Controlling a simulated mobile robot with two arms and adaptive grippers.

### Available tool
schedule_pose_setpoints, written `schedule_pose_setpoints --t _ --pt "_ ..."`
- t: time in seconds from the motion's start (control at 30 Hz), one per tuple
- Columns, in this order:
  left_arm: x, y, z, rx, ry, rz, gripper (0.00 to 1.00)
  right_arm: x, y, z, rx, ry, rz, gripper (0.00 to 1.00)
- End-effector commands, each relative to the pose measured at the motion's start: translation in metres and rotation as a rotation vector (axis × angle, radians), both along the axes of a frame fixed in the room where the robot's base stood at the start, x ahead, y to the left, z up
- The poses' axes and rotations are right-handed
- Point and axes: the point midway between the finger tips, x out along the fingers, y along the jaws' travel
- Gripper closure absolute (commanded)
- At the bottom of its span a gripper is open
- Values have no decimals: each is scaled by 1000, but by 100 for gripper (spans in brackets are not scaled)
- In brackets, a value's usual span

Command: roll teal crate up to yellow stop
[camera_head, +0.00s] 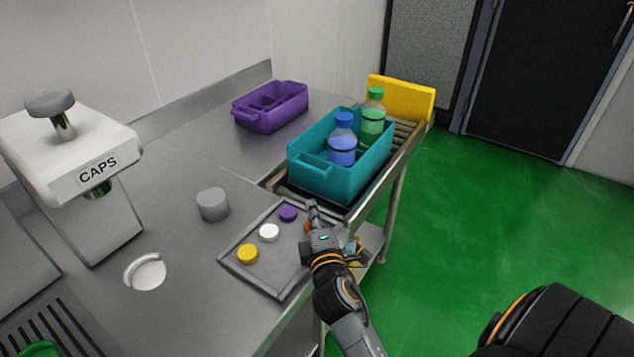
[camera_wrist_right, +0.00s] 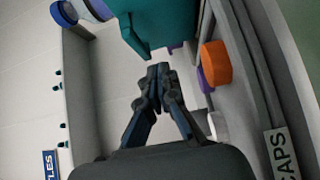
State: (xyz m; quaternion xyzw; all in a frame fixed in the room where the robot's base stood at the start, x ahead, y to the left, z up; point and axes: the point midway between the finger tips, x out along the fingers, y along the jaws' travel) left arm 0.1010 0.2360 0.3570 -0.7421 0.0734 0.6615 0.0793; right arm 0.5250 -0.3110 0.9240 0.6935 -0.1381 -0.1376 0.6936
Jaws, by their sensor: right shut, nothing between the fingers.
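The teal crate (camera_head: 325,180) sits on the roller track (camera_head: 405,132) along the table's right edge. It holds a blue-capped bottle (camera_head: 342,150) and a green-capped bottle (camera_head: 372,125), both upright. The yellow stop (camera_head: 402,97) stands at the track's far end, with bare rollers between it and the crate. My right gripper (camera_head: 311,206) is shut and empty, just in front of the crate's near side. In the right wrist view, the fingertips (camera_wrist_right: 157,72) are close to the teal crate (camera_wrist_right: 168,22); I cannot tell whether they touch. My left gripper is not in view.
A grey tray (camera_head: 238,262) with purple, white and yellow caps lies left of my right gripper. An orange cap (camera_wrist_right: 215,63) shows in the right wrist view. A purple crate (camera_head: 270,118) stands at the back. A CAPS dispenser (camera_head: 70,150) and a grey cylinder (camera_head: 213,205) stand left.

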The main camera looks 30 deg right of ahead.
Motion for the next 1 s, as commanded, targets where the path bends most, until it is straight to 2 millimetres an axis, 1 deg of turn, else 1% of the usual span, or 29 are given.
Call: schedule_pose_setpoints --t 0.03,0.1,0.3,0.43,0.6,1.0 --pt "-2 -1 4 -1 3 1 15 12 -5 4 -3 -2 -1 100" --pt "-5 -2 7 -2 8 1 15 26 -11 4 -1 -3 0 100" --pt "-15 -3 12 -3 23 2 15 62 -28 3 -2 0 -2 100" --pt "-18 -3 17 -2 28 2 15 67 -48 2 -2 2 -2 100" --pt "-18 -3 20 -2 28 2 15 72 -59 1 -1 0 0 100" --pt "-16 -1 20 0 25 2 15 73 -62 0 0 0 -1 100"
